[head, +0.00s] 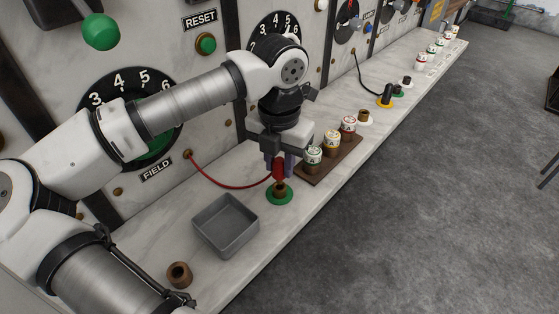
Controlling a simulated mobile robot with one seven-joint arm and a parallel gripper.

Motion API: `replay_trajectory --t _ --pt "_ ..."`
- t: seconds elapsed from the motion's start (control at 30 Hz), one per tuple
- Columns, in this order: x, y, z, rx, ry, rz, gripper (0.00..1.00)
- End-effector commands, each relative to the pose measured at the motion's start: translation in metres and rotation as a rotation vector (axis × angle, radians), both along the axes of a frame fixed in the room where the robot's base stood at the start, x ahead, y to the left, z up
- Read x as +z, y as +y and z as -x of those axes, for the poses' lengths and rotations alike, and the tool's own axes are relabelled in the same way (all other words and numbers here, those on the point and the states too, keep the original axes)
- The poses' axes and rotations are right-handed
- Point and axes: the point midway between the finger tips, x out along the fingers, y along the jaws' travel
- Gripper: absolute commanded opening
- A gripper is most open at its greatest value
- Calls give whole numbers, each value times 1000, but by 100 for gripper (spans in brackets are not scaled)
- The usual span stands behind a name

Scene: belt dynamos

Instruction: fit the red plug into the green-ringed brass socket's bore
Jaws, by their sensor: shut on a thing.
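The red plug (278,168) is held in my gripper (279,166), which points down over the marble shelf. A red cable (222,184) runs from the plug to the panel on the left. The green-ringed brass socket (280,190) stands on the shelf directly under the plug. The plug's lower end is at or just above the socket's top. I cannot tell whether its tip is in the bore, since the bore is hidden.
A grey open tray (226,222) sits left of the socket, with a loose brass ring (179,274) nearer me. Further right are a plain brass socket (364,117) and a black plug (386,93) on a yellow ring.

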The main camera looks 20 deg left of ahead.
Motion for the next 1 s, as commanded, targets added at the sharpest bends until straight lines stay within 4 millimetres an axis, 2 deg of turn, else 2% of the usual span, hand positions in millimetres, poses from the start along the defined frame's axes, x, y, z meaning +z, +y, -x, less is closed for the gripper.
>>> replay_trajectory --t 1.0 --pt "-22 0 0 0 0 0 2"
